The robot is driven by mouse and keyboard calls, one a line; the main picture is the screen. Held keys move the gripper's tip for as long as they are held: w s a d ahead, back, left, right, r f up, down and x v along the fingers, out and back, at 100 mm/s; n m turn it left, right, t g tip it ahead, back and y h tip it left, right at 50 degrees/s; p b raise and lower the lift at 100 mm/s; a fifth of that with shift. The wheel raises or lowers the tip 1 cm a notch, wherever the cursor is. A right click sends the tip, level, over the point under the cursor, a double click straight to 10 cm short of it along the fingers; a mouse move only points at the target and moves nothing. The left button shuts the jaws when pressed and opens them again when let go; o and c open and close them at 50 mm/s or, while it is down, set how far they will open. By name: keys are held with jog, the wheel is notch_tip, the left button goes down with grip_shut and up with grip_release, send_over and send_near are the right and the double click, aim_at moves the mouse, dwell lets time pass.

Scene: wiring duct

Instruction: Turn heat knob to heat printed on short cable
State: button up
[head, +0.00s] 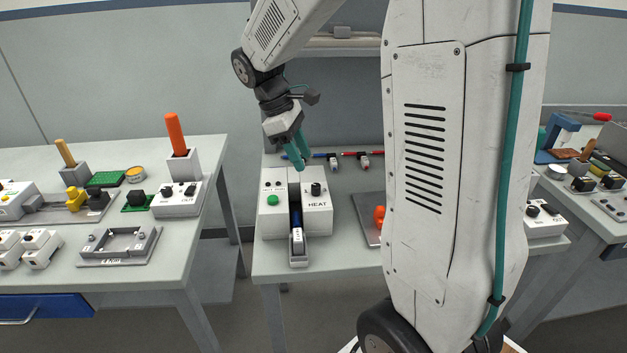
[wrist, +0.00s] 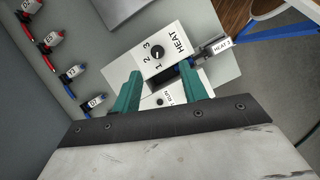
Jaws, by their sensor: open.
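The black heat knob (head: 316,188) sits on the white box marked HEAT (head: 319,222). In the wrist view the knob (wrist: 157,52) has 1, 2 and 3 printed around it; I cannot tell surely which its pointer faces. A blue cable (head: 297,222) lies in the dark slot of the box, and its white label (wrist: 222,46) appears to read HEAT 2. My gripper (head: 298,150) hangs above the back of the box, open, with nothing between its teal fingers (wrist: 160,84). The knob is ahead of the fingers, apart from them.
Several red and blue cables with white tags (wrist: 70,75) lie behind the box. A green button (head: 272,199) is on the box's left part. A grey plate with an orange piece (head: 379,216) lies to the right, partly hidden by my arm. Another bench (head: 150,270) stands left.

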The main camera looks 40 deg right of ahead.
aim_at(315, 184)
jog(key=x, duration=0.8)
jog(key=shift+w+d+f, duration=0.1)
jog(key=shift+w+d, duration=0.05)
grip_shut()
